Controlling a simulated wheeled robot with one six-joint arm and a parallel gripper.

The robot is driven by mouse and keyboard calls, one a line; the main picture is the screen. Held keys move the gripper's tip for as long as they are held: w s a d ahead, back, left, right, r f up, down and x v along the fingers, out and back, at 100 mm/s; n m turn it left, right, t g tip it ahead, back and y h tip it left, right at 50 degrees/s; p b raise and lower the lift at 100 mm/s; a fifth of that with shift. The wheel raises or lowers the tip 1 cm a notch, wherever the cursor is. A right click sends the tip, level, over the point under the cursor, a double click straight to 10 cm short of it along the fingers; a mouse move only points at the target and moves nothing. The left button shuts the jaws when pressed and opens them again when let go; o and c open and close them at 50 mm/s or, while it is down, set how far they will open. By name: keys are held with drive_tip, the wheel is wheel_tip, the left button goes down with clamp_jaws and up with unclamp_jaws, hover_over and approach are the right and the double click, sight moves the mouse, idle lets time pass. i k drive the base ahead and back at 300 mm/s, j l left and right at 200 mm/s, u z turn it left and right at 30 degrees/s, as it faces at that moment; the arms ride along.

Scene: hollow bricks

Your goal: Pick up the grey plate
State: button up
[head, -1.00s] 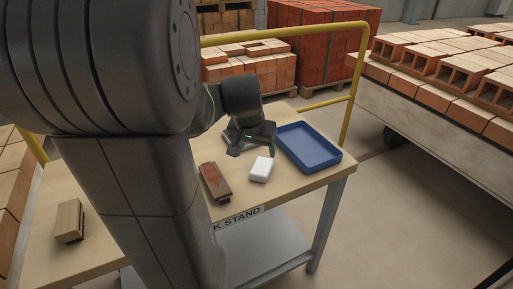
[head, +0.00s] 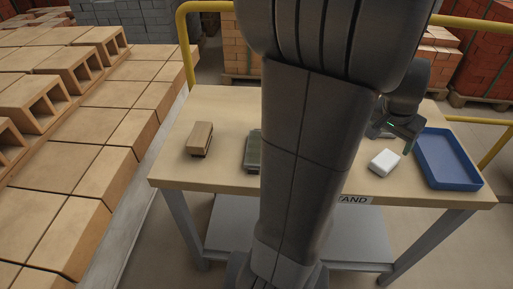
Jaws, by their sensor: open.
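A dark grey-green flat piece (head: 253,151) lies on the table, its right side hidden behind my arm. It may be the grey plate, but I cannot tell for sure. My gripper (head: 394,139) is open above the right part of the table, near a white block (head: 384,162) and the blue tray. It is well to the right of the grey-green piece, on the other side of my arm. No other plate shows, and my arm hides the middle of the table.
A tan brick-like piece (head: 200,138) lies at the table's left. A blue tray (head: 432,168) stands at its right end. Stacked hollow bricks (head: 85,120) fill the left side, and yellow rails (head: 186,50) stand at the table's back corners.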

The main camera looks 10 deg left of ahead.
sight(251, 153)
drive_tip(key=l+u, duration=0.15)
drive_tip(key=u, duration=0.3)
drive_tip(key=k+l+u, duration=0.1)
drive_tip(key=u, duration=0.3)
drive_tip(key=k+l+u, duration=0.1)
drive_tip(key=u, duration=0.35)
